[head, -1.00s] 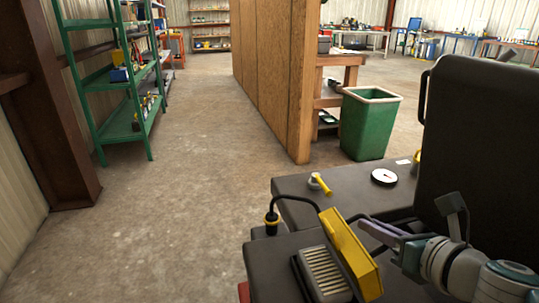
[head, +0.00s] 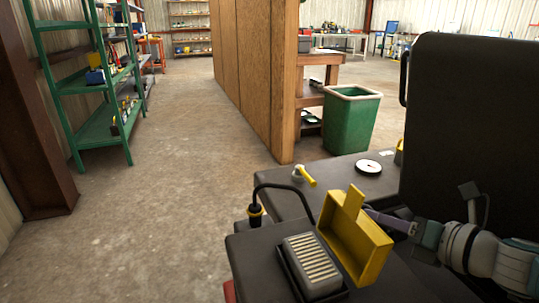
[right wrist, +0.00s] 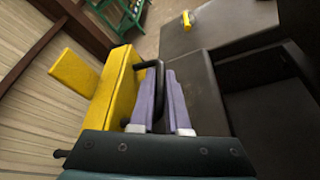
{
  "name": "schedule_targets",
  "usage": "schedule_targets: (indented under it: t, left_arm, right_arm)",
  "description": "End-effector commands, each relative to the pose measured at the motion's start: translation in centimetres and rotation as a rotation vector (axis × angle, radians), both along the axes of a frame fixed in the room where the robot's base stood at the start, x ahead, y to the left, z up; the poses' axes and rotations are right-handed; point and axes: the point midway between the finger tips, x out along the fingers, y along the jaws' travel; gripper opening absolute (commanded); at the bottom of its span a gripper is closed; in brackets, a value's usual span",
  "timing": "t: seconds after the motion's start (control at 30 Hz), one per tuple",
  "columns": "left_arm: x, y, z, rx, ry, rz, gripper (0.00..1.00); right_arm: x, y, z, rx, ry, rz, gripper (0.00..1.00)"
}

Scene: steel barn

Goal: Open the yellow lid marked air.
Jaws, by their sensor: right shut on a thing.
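The yellow lid (head: 359,245) stands swung up beside a grey slatted filter (head: 312,262), which lies uncovered in its dark housing. The lid's hollow inner side faces the head camera, and a flat yellow tab sticks up from it. No "air" mark can be read. My right gripper (head: 380,216) is behind the lid, partly hidden by it. In the right wrist view, the lid (right wrist: 116,88) is left of the purple fingers (right wrist: 162,100), which are shut on a dark handle (right wrist: 158,75) at its side. My left gripper is not in view.
A yellow-handled valve (head: 306,176) and a round gauge (head: 368,167) are on the dark machine top. A tall black panel (head: 465,140) stands at right. A green bin (head: 350,125) is behind.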

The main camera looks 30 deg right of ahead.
Motion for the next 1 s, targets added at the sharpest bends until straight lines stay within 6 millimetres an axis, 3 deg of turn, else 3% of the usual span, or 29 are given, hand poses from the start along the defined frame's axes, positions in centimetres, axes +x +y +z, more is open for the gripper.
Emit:
schedule_targets:
  t: [0.33,0.37,0.6,0.87,1.0]
  left_arm:
    - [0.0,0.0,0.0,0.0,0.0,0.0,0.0]
    - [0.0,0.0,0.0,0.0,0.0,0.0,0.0]
    - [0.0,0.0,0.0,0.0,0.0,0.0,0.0]
    - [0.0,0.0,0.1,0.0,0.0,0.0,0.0]
    - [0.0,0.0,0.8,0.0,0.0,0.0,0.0]
  right_arm:
    - [0.0,0.0,0.0,-0.002,0.001,0.001,0.0]
    - [0.0,0.0,0.0,-0.002,0.001,0.001,0.16]
    - [0.0,0.0,0.0,-0.002,0.001,0.001,0.43]
    - [-0.1,0.0,0.0,-0.002,0.001,0.0,0.43]
    - [-1.4,0.0,0.6,-0.001,0.003,0.001,0.43]
